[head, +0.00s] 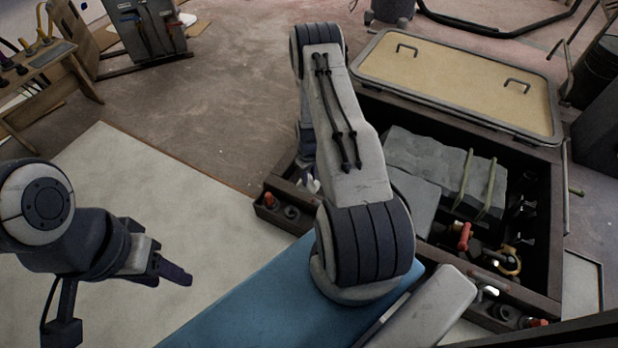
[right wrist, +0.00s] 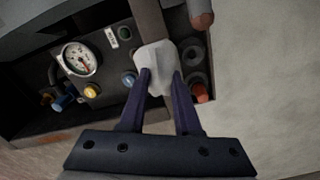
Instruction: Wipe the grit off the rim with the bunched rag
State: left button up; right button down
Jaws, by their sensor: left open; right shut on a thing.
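The bunched rag (right wrist: 155,58) is a whitish wad between the purple fingers of my right gripper (right wrist: 160,82), which is shut on it. In the right wrist view the rag lies over or against the brown rim (right wrist: 149,18); I cannot tell whether it presses on it. In the head view the dark rim (head: 283,216) borders the open well, and my right arm hides most of the right gripper. A small pale part of the rag (head: 311,185) may show beside the arm. I cannot make out grit. My left gripper (head: 178,273) is open and empty, at the lower left.
A tan hatch lid (head: 455,85) with two handles lies behind the well. Grey blocks (head: 430,165) with straps and a red-handled valve (head: 463,237) sit inside. A round gauge (right wrist: 80,59) and coloured knobs are left of the rag. The pale floor panel (head: 130,180) is clear.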

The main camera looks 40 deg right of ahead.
notch_tip(320, 180, up, 3)
jog(key=p, duration=0.2)
jog(key=shift+p, duration=0.3)
